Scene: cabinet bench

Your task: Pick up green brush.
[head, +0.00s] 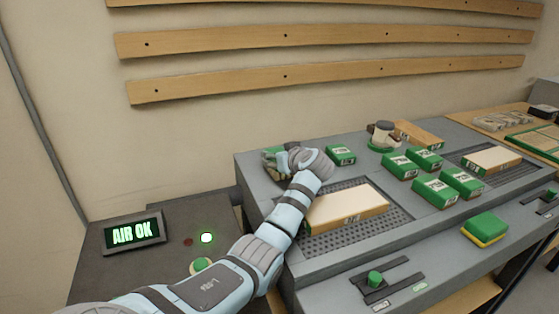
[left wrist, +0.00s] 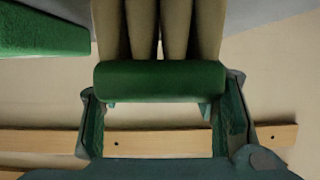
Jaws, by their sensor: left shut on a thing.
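The green brush (left wrist: 160,80) fills the middle of the left wrist view, with a green body and several thick tan bristle bundles reaching to the top edge. My left gripper (left wrist: 162,95) has one finger on each side of the green body and is shut on it. In the head view my left gripper (head: 287,160) is at the back left of the grey bench, and the hand hides most of the brush. I cannot tell whether the brush is clear of the bench. My right gripper is not in view.
A tan sanding block (head: 345,207) lies on the perforated plate in front of the hand. A green box (head: 341,155) stands close on the right, with several more boxes (head: 425,160) and a cup-like object (head: 383,135) beyond. A green-yellow sponge (head: 485,229) lies front right.

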